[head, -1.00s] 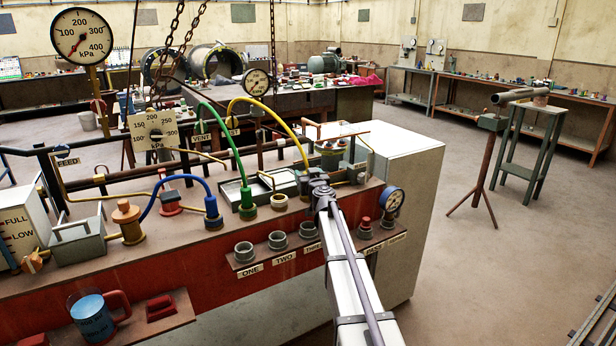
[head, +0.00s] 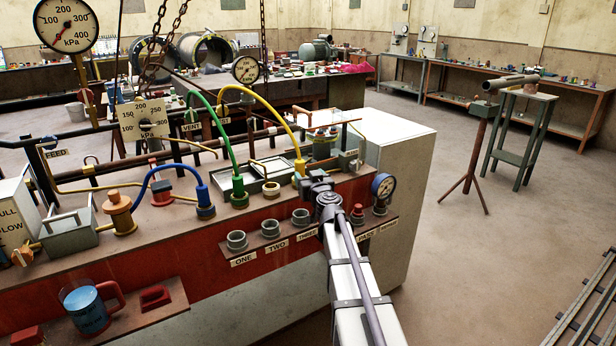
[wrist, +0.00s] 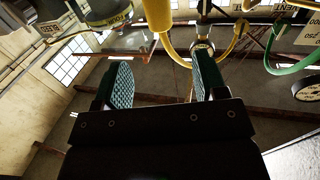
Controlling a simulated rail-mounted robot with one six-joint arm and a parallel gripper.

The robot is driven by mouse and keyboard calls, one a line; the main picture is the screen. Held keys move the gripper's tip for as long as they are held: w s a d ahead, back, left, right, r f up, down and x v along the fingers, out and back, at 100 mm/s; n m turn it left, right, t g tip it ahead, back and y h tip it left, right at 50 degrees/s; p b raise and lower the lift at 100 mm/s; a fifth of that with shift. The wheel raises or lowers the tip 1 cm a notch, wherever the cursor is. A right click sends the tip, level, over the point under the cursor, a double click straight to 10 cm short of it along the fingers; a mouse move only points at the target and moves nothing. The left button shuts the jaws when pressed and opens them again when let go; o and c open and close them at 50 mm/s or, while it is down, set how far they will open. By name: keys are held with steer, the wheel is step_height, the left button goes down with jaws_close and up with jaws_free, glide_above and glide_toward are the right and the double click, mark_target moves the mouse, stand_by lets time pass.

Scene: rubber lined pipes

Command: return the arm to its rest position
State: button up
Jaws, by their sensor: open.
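My arm reaches up from the bottom of the head view to the bench, and my gripper (head: 314,180) is a dark shape at the bench's right part. In the wrist view its two green-padded fingers (wrist: 163,80) are wide apart with nothing between them. The yellow hose (head: 270,98) ends in a yellow plug (head: 299,172) just left of my gripper in the head view. That plug (wrist: 157,14) also shows at the top of the wrist view, beyond the fingers. I cannot tell how far apart plug and gripper are.
A jug (head: 85,306) stands at the lower left. Open floor lies right, with a pipe stand (head: 478,150) and rails (head: 590,305).

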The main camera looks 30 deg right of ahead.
stand_by(0.4)
steer(key=s+a+f+n+g+y+p, duration=0.1)
steer(key=s+a+f+g+y, duration=0.35)
steer(key=a, duration=0.35)
steer(key=s+a+f+n+g+y+p, duration=0.1)
steer(key=s+a+f+g+y, duration=0.25)
steer(key=s+a, duration=0.3)
steer(key=s+a+g+h+p, duration=0.2)
steer(key=s+a+g+p, duration=0.1)
steer(key=s, duration=0.7)
steer(key=s+a+g+h+p, duration=0.3)
steer(key=s+a+g, duration=0.3)
steer(key=s, duration=0.4)
steer(key=shift+s+f+g+p, duration=0.25)
steer(key=shift+g+p, duration=0.1)
steer(key=shift+g, duration=0.05)
steer(key=shift+o, duration=0.4)
